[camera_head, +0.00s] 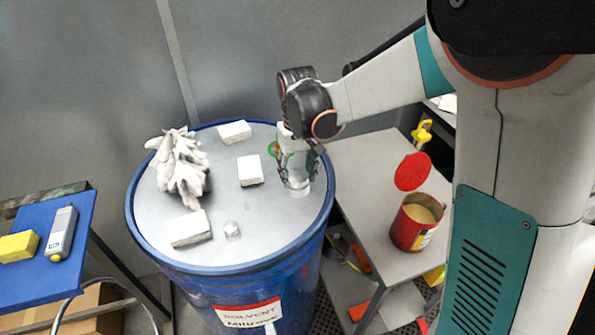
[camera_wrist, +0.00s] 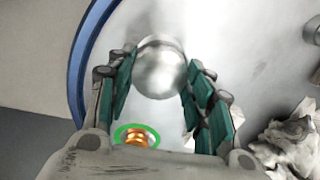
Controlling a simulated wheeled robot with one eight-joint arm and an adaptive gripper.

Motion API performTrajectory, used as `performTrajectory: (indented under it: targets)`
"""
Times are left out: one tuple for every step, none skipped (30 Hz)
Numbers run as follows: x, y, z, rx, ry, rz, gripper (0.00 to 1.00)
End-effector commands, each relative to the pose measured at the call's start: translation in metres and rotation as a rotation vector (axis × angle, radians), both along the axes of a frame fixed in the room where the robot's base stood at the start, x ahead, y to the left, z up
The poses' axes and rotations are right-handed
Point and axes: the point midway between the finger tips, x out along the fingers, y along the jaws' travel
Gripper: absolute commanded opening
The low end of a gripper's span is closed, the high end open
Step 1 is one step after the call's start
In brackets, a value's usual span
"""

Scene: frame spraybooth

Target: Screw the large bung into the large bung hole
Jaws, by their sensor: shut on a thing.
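My gripper (camera_head: 298,178) is over the right part of the blue drum's grey lid (camera_head: 215,150), fingers pointing down. It is shut on a round silvery bung (camera_head: 298,190), taken to be the large bung. In the wrist view the bung (camera_wrist: 160,68) sits between the green finger pads (camera_wrist: 160,90). It is at or just above the lid; I cannot tell whether it is seated. The large bung hole is not visible. A smaller silvery bung (camera_head: 232,230) is on the lid near its front. A green ring with a copper-coloured centre (camera_wrist: 137,136) lies beside my gripper.
A table (camera_head: 375,160) at the right holds an open red can (camera_head: 416,222) and a red disc (camera_head: 412,171). A blue surface (camera_head: 50,270) at the left holds a yellow block (camera_head: 18,246).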

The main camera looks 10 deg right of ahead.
Motion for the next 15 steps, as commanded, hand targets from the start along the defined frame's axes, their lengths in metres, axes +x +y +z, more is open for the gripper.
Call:
performTrajectory:
  targets:
    - [-0.0004, 0.0005, -0.0003, 0.001, 0.001, -0.033, 0.25]
    - [-0.0004, 0.0006, -0.0003, 0.001, 0.001, -0.064, 0.25]
    - [-0.0004, 0.0006, -0.0004, 0.001, 0.0, -0.113, 0.25]
    - [-0.0004, 0.0007, -0.0004, 0.001, 0.0, -0.151, 0.25]
    - [-0.0004, 0.0009, -0.0004, 0.0, 0.0, -0.187, 0.25]
    - [-0.0004, 0.001, -0.0004, 0.001, 0.0, -0.235, 0.25]
    - [-0.0004, 0.001, -0.0004, 0.001, 0.0, -0.267, 0.25]
    - [-0.0004, 0.001, -0.0004, 0.001, 0.0, -0.295, 0.25]
    - [-0.0004, 0.001, -0.0004, 0.001, 0.0, -0.326, 0.25]
    - [-0.0004, 0.0011, -0.0004, 0.001, 0.001, -0.344, 0.25]
    - [-0.0004, 0.0011, -0.0004, 0.001, 0.001, -0.358, 0.25]
    - [-0.0004, 0.0011, -0.0004, 0.001, 0.001, -0.369, 0.25]
    - [-0.0004, 0.0011, -0.0004, 0.001, 0.001, -0.375, 0.25]
    - [-0.0004, 0.0011, -0.0003, 0.001, 0.001, -0.377, 0.25]
    - [-0.0004, 0.0011, -0.0003, 0.001, 0.001, -0.377, 0.25]
